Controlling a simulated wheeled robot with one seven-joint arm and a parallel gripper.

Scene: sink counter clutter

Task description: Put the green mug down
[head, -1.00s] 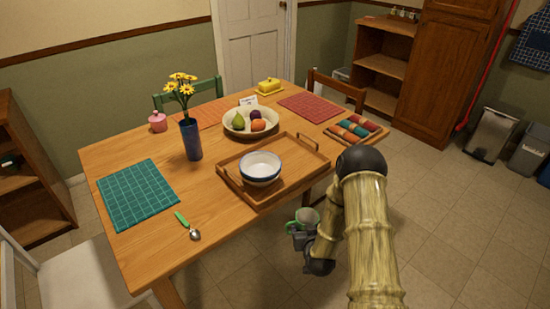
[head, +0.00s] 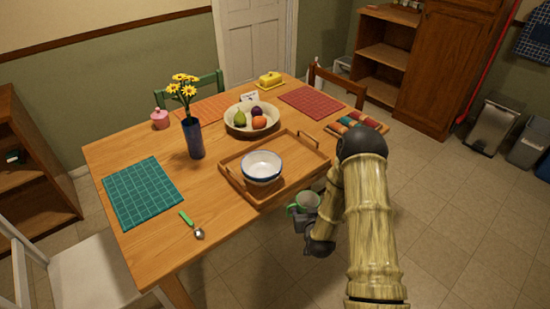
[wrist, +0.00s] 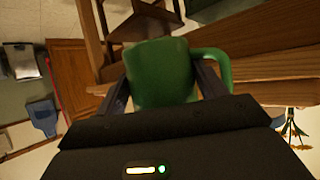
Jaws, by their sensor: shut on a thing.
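The green mug (head: 306,203) has a pale inside and a green handle on its left in the head view. My gripper (head: 304,218) is shut on it and holds it beside the near right edge of the wooden table (head: 160,240), close to the tray's near corner. In the wrist view the green mug (wrist: 160,73) sits between the two fingers of my gripper (wrist: 163,85), with its handle to the right. The mug's far side and base are hidden.
A wooden tray (head: 296,176) holds a white bowl (head: 261,168) with a blue rim; its right part is bare. A teal placemat (head: 142,192), a spoon (head: 192,224), a blue vase (head: 194,139), a fruit bowl (head: 235,122) and a red placemat (head: 310,102) are also on the table.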

